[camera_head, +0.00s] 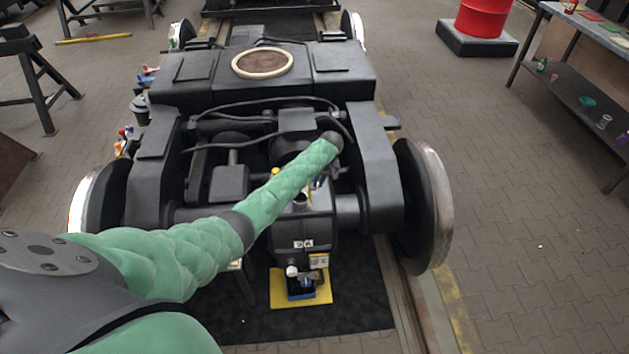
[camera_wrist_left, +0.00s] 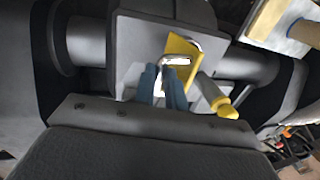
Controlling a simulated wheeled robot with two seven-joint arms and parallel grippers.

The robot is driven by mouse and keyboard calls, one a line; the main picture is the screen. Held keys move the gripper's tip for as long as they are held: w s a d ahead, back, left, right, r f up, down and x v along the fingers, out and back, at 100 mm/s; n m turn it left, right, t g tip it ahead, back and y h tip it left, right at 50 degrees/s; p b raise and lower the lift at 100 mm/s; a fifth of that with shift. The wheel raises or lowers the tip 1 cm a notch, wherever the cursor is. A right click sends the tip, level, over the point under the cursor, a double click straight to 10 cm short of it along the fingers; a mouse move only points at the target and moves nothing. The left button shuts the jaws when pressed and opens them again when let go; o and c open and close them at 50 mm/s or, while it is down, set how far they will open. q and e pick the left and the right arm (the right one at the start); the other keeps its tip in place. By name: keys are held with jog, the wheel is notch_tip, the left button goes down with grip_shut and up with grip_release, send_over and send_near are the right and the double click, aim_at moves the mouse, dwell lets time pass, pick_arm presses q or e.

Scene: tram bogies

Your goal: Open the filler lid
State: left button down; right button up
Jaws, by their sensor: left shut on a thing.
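The filler lid (camera_wrist_left: 180,47) shows in the left wrist view as a yellow plate with a bright metal loop on the gearbox housing (camera_wrist_left: 138,50). A rounded grey rim shows partly behind it. My left gripper (camera_wrist_left: 166,80) has its two blue fingertips close together at the metal loop, shut on it. I cannot tell how far the lid is tilted. In the head view my left gripper (camera_head: 320,181) is small and dark, beneath the end of my green arm, over the housing (camera_head: 313,228). The lid is hard to make out there. My right gripper is out of view.
A yellow-ended grey rod (camera_wrist_left: 222,103) stands close to the right of the fingers. The black bogie frame (camera_head: 345,88) and cables surround the housing. A yellow tray (camera_head: 284,302) with small items lies on the dark mat in front. Wheels (camera_head: 428,205) flank the frame.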

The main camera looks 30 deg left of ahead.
pick_arm(q)
jog(key=shift+s+d+f, duration=0.1)
jog(key=shift+d+f, duration=0.2)
jog(key=shift+d, duration=0.1)
jog(key=c, duration=1.6)
grip_release()
jog(key=shift+o, duration=0.7)
jog(key=shift+w+d+f, duration=0.1)
jog(key=shift+w, duration=0.1)
jog(key=b+v, duration=0.2)
jog(key=v, duration=0.5)
jog(key=shift+w+r, duration=0.2)
jog(key=shift+r, duration=0.15)
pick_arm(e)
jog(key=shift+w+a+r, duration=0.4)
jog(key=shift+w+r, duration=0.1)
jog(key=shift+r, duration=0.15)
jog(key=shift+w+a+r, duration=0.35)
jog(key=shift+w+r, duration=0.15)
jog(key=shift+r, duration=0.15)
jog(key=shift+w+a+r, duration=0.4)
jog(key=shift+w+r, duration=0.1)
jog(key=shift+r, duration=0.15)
